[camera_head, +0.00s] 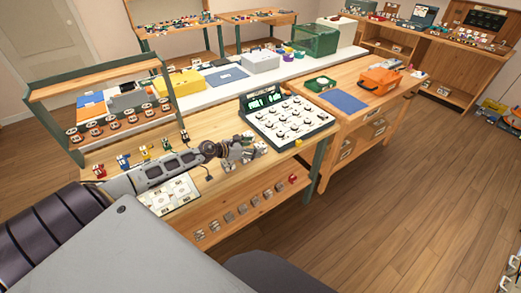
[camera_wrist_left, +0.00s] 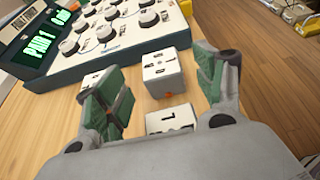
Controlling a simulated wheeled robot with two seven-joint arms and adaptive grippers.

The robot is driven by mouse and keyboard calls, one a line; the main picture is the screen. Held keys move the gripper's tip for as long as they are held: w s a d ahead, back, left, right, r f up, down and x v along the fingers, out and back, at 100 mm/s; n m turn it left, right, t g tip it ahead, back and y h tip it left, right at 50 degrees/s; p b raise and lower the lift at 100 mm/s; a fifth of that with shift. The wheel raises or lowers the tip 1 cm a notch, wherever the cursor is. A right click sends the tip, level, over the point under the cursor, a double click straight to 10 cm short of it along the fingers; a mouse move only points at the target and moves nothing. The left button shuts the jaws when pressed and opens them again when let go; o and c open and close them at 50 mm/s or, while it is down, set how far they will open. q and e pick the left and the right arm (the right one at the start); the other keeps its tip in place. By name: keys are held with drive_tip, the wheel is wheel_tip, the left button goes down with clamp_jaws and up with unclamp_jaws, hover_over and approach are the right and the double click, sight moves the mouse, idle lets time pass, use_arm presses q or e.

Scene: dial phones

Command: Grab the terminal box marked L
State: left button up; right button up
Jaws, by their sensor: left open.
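My left gripper (camera_head: 243,149) is low over the front right of the wooden workbench, beside small white boxes. In the left wrist view the same gripper (camera_wrist_left: 165,82) is open, with green pads apart. A white terminal box (camera_wrist_left: 164,70) with dark marks and a small orange spot stands between the fingers. A nearer white box (camera_wrist_left: 170,121) carries a dark mark like a turned L and is partly hidden by my gripper's body. Another white box (camera_wrist_left: 92,79) is mostly hidden behind the left finger. My right gripper is not in view.
A dial panel (camera_head: 289,118) with a lit green display stands just behind my left gripper. A white board (camera_head: 174,194) lies beside my left arm. More small boxes (camera_head: 228,217) line the lower shelf. The bench's right edge is close.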

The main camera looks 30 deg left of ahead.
use_arm(q)
drive_tip(key=shift+x, duration=1.05)
drive_tip(key=c, duration=1.1)
drive_tip(key=shift+r, duration=0.2)
drive_tip(key=shift+c, duration=0.2)
